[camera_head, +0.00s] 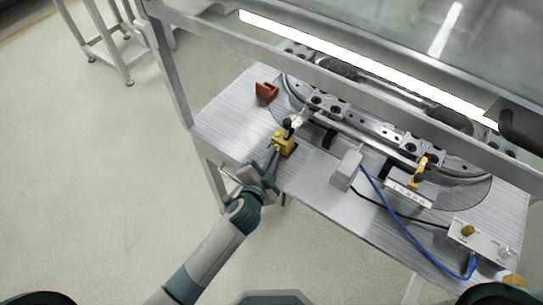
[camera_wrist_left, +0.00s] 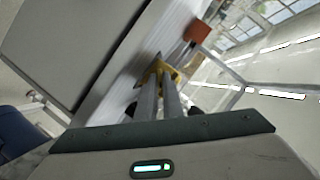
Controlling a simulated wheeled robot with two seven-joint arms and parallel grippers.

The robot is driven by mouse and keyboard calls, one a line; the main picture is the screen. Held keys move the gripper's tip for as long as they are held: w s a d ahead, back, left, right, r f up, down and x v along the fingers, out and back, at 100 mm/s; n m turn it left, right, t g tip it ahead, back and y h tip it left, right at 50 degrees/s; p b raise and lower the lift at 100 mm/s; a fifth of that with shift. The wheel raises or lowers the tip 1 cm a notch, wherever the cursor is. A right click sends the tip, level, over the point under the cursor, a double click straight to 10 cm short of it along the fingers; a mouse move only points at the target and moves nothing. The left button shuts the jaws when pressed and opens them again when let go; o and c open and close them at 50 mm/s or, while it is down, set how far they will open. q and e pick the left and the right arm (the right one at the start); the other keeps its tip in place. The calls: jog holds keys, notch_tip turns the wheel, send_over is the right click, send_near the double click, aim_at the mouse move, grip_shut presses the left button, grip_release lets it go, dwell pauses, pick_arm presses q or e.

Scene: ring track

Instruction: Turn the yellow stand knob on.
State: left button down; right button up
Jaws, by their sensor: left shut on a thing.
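The yellow stand (camera_head: 286,147) is a small yellow block on the grey table, near its left front part. A dark and silver piece (camera_head: 292,126) stands at its top. My left gripper (camera_head: 274,153) reaches it from the front, with its fingers close together at the stand's near side. In the left wrist view, the two fingers (camera_wrist_left: 160,74) meet the yellow stand (camera_wrist_left: 169,69). They are shut on the stand's knob, which they mostly hide, so its turn position cannot be told. My right gripper does not show.
An orange-red block (camera_head: 266,92) lies behind the stand. A curved metal track (camera_head: 345,117) runs along the table under a frame bar.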

pick_arm(q)
jog(key=shift+d, duration=0.1)
jog(key=c, duration=1.9)
grip_release()
jog(key=shift+s, duration=0.15)
jog(key=b+v, duration=0.3)
jog(key=v, duration=1.4)
jog(key=shift+r, duration=0.1)
